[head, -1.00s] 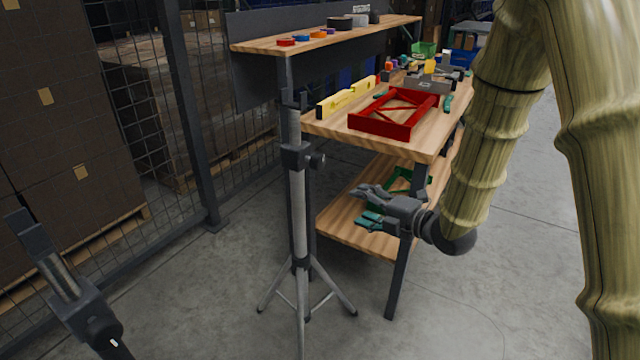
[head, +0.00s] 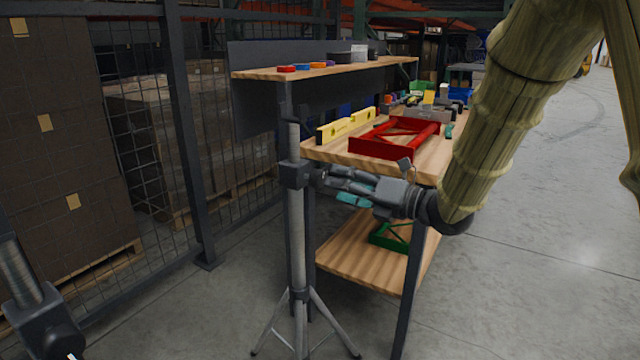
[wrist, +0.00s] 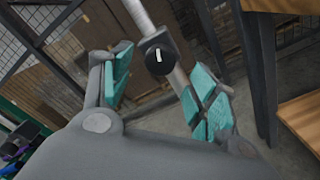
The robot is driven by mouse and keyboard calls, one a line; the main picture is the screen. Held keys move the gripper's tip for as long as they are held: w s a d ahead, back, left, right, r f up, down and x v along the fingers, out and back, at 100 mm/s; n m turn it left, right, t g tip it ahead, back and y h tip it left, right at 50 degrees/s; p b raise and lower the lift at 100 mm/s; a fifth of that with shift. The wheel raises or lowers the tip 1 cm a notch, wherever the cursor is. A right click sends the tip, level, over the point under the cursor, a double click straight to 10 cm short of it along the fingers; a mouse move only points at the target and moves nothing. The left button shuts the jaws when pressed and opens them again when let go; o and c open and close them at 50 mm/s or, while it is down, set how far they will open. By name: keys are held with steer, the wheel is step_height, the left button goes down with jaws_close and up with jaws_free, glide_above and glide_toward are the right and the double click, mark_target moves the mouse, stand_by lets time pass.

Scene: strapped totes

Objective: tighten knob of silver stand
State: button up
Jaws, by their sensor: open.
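The silver stand (head: 297,235) is an upright tripod pole in the head view, with a dark clamp collar around it. Its black knob (head: 319,174) sticks out on the collar's right side. In the wrist view the knob (wrist: 159,62) faces me, with a white line running nearly upright on it; the silver pole (wrist: 139,15) passes behind it. My gripper (head: 335,184) points left at the knob from close by. Its teal-padded fingers are open and stand to either side of the knob in the wrist view. I see no contact, and the remaining gap is hard to judge.
A workbench (head: 435,165) stands right behind the stand, bearing a red frame (head: 385,150) and a yellow level (head: 345,126). Another stand (head: 40,315) is cut off at the lower left. A mesh fence (head: 245,150) runs behind. Open floor lies right.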

mark_target(322, 180)
steer(key=shift+b+x, duration=0.55)
steer(key=shift+x, duration=2.55)
steer(key=c, duration=1)
